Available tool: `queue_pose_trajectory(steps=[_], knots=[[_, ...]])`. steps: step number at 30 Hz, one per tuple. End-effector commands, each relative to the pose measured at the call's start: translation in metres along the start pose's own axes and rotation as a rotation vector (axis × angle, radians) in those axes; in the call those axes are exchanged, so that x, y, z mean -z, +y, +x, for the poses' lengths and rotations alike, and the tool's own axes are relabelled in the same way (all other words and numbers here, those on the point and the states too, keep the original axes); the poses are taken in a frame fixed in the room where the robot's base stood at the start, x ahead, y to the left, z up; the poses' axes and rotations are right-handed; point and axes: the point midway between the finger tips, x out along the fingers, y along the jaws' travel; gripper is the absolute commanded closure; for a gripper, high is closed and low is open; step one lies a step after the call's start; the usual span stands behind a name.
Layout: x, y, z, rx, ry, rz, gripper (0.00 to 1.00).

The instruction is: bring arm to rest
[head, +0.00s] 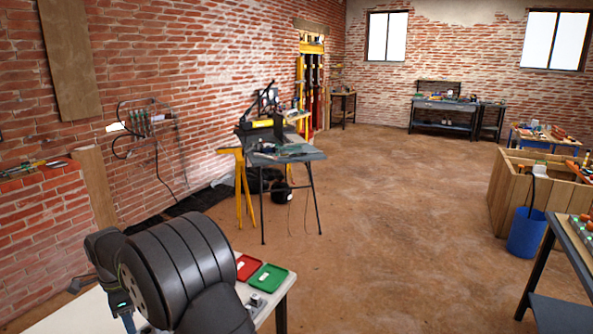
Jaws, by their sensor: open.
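My arm's dark grey links fill the lower left of the head view, over a white table (70,318). My gripper's fingers do not show; they are hidden behind the links or outside the frame. A red tray (247,267) and a green tray (268,278) lie side by side on the table, just right of the arm. A small metallic item (257,303) sits in front of them near the table's right edge. The arm covers much of the table.
A brick wall (215,80) runs along the left, with a brick ledge (40,205) near the arm. A dark workbench (285,154) stands beyond the table. A wooden crate (510,195) and a blue bin (526,235) stand right. The middle floor is clear.

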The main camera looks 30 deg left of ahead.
Motion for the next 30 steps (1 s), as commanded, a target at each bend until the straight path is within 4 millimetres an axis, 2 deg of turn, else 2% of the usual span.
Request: queue_pose_trajectory(steps=[9,18,30], knots=[[0.015,-0.029,0.002,-0.001,0.000,0.285,0.57],[0.026,-0.049,0.003,0.000,0.000,0.501,0.57],[0.029,-0.053,0.006,-0.001,0.000,0.554,0.57]])
